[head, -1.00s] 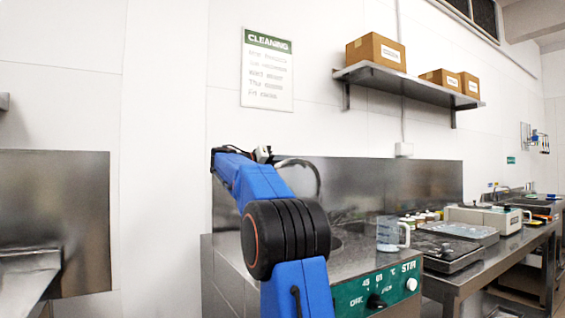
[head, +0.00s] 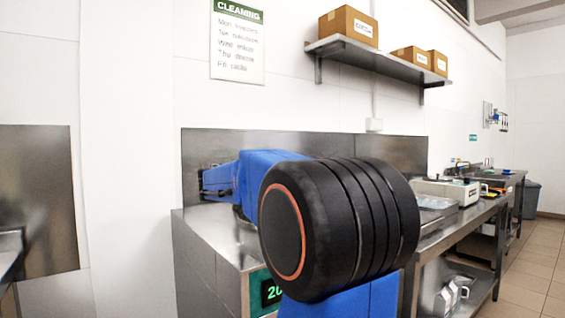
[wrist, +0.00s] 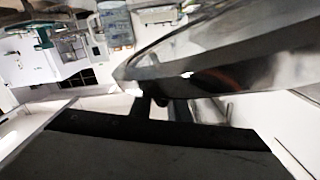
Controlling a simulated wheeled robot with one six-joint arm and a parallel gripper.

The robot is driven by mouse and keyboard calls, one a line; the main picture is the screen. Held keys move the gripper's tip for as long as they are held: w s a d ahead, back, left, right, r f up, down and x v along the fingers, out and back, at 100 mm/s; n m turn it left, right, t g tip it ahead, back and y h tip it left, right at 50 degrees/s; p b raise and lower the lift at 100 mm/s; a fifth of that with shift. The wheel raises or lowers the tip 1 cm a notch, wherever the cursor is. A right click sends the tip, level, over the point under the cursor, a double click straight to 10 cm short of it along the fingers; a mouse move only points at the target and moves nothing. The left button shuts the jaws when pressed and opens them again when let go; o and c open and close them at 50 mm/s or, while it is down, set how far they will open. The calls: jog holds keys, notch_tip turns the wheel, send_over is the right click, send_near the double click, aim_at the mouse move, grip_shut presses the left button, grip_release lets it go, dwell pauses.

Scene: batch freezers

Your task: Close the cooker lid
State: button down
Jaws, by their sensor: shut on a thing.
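The cooker (head: 208,232) is a steel cabinet with a green control panel (head: 268,293), left of centre in the head view. My arm covers most of its top, so the lid cannot be made out there. In the wrist view the cooker lid (wrist: 225,48) is a large shiny metal disc, tilted, with its rim crossing the upper right. My gripper (wrist: 160,98) is at the lid's near edge and shut on it. The fingers are dark and partly hidden, so the exact grip point is unclear.
A steel bench (head: 455,228) runs to the right of the cooker. A steel back panel (head: 300,143) stands behind, under a wall shelf (head: 375,62) with boxes. Open floor lies at the right (head: 535,265).

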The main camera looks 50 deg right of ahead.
jog(key=shift+m, duration=0.3)
jog(key=shift+s+a+f, duration=0.1)
jog(key=shift+s+f, duration=0.15)
jog(key=shift+f, duration=0.6)
jog(key=shift+s+a+f, duration=0.1)
jog(key=shift+s+f, duration=0.2)
jog(key=shift+f, duration=0.6)
jog(key=shift+s+f, duration=0.25)
jog(key=shift+f, duration=0.6)
jog(key=c, duration=1.8)
grip_release()
jog(key=shift+w, duration=0.1)
jog(key=shift+c, duration=0.2)
jog(key=shift+a, duration=0.2)
jog(key=v, duration=1.7)
jog(key=shift+a, duration=0.1)
